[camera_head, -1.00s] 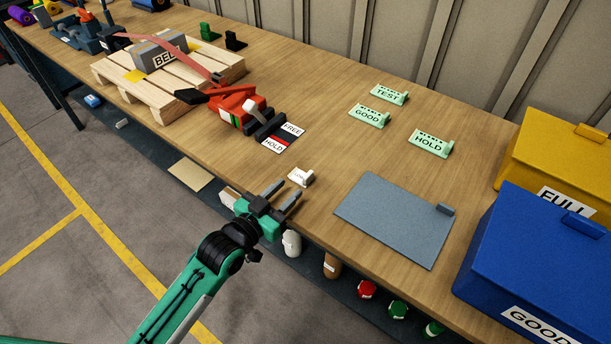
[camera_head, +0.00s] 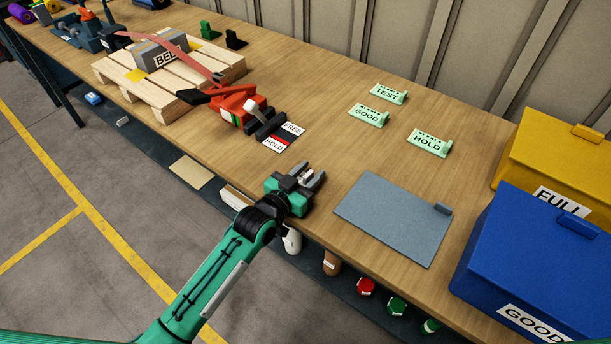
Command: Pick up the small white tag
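The small white tag (camera_head: 306,174) lies near the front edge of the wooden table, mostly hidden by my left gripper. Only a small white part of it shows between the fingers. My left gripper (camera_head: 309,176) comes in from the lower left and reaches over the tag. Its two dark fingers stand apart, one on each side of the tag; I cannot tell whether they touch it. My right gripper is not in view.
A grey-blue plate (camera_head: 392,222) lies just right of the gripper. A FREE/HOLD card (camera_head: 284,137) and a red tool (camera_head: 232,103) lie behind. Green TEST, GOOD and HOLD (camera_head: 429,144) signs stand further back. Blue (camera_head: 530,265) and yellow (camera_head: 562,165) boxes fill the right.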

